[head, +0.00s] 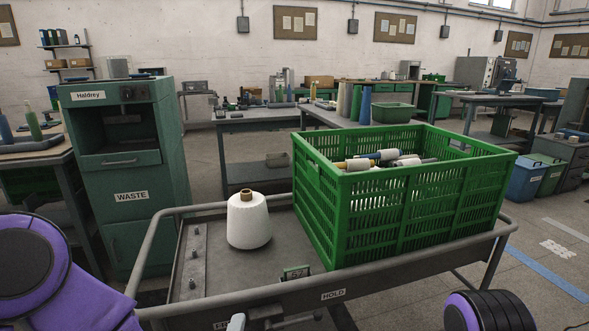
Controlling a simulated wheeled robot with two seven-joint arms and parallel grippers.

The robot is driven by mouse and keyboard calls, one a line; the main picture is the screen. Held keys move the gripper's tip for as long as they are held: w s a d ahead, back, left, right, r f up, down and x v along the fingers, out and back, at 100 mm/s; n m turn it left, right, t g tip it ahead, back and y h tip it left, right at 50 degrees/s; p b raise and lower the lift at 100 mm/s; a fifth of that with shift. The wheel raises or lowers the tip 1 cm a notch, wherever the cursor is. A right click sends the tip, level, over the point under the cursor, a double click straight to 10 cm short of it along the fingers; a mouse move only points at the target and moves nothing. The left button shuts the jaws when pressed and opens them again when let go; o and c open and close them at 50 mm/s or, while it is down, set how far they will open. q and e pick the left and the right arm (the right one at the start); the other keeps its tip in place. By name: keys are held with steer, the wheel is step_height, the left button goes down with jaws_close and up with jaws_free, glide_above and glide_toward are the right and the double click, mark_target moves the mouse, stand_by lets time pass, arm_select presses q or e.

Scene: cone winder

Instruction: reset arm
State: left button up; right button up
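My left arm (45,270), purple and black, comes in at the lower left. Its gripper does not show. Part of my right arm (487,311), a purple and black ribbed link, shows at the bottom right edge. Its gripper does not show either. A white yarn cone (249,222) with a brown tube top stands upright on the grey cart (206,262), left of a green crate (400,213). The crate holds several cones and tubes with white, yellow and blue parts.
The cart has raised rails and a HOLD label (333,294). A green WASTE cabinet (131,233) stands behind left. Workbenches (256,122) with tall cones are farther back. Bins (533,178) stand at the right. The cart deck around the cone is mostly clear.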

arm_select(q)
steer(key=s+a+f+m+g, duration=0.2)
steer(key=a+f+m, duration=0.15)
steer(key=f, duration=0.25)
steer(key=s+a+f+m+g, duration=0.2)
steer(key=s+f+m, duration=0.1)
steer(key=f+m, duration=0.25)
steer(key=s+a+f+m+g+y, duration=0.2)
steer(key=s+a+f+m+g, duration=0.15)
steer(key=s+a+f, duration=0.55)
steer(key=s+a+f+m+g+y, duration=0.15)
steer(key=s+a+f+g, duration=0.45)
steer(key=s, duration=0.6)
step_height(320, 180, up, 19)
steer(key=w+t+p, duration=0.1)
steer(key=p, duration=1.8)
steer(key=shift+d+p, duration=0.25)
steer(key=shift+p, duration=0.05)
